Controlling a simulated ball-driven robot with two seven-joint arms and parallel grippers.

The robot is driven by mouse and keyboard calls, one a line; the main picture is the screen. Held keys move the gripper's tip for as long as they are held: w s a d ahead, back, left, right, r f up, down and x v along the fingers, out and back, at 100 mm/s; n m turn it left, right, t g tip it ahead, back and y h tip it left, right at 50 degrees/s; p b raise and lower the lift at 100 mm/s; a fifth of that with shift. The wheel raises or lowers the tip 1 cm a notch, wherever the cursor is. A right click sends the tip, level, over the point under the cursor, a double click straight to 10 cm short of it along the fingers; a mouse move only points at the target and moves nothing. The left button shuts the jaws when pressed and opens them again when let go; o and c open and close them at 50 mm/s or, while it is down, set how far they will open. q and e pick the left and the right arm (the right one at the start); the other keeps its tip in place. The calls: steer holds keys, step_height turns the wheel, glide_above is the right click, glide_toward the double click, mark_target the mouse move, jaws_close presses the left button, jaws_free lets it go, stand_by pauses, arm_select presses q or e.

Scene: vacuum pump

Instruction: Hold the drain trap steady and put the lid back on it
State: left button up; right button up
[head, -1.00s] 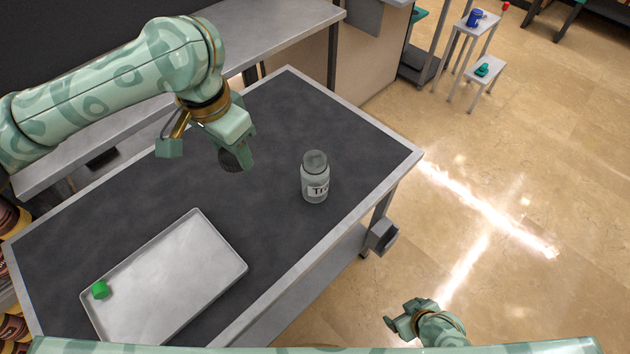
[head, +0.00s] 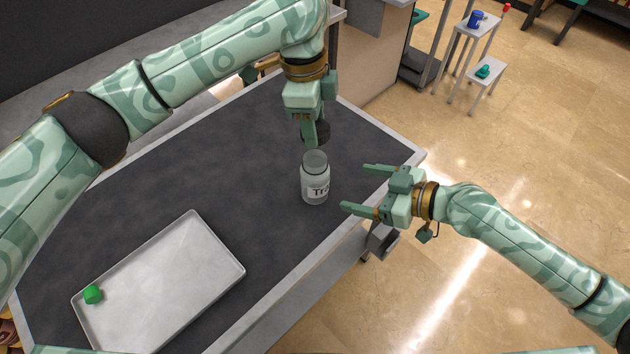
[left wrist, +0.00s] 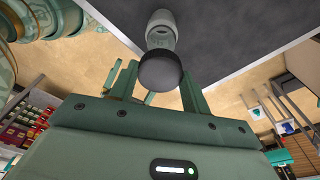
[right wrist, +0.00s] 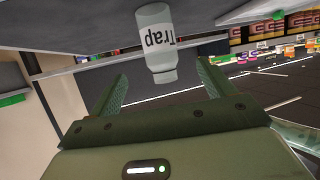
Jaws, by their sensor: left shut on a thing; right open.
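The drain trap (head: 315,190) is a clear grey jar with a "Trap" label, standing upright and lidless on the dark table top. It also shows in the right wrist view (right wrist: 156,42), ahead of the open fingers, and in the left wrist view (left wrist: 160,35). My left gripper (head: 313,134) is shut on the round black lid (left wrist: 161,70) and holds it above and slightly behind the jar, apart from it. The fingers partly hide the lid in the head view. My right gripper (head: 362,188) is open and empty at the table's right edge, its fingers pointing at the jar without touching it.
A shallow metal tray (head: 175,280) lies at the table's front left with a small green piece (head: 93,294) in it. The dark table top (head: 215,175) around the jar is clear. Small stands (head: 485,72) are on the floor far off.

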stand_by(0.3)
steer(key=x, duration=1.2)
steer(key=c, duration=1.5)
arm_select(q)
glide_above(314, 151)
steer(key=s, duration=0.2)
steer(key=shift+f, duration=2.45)
steer(key=shift+f, duration=0.1)
steer(key=shift+f, duration=0.8)
steer(key=shift+f, duration=0.55)
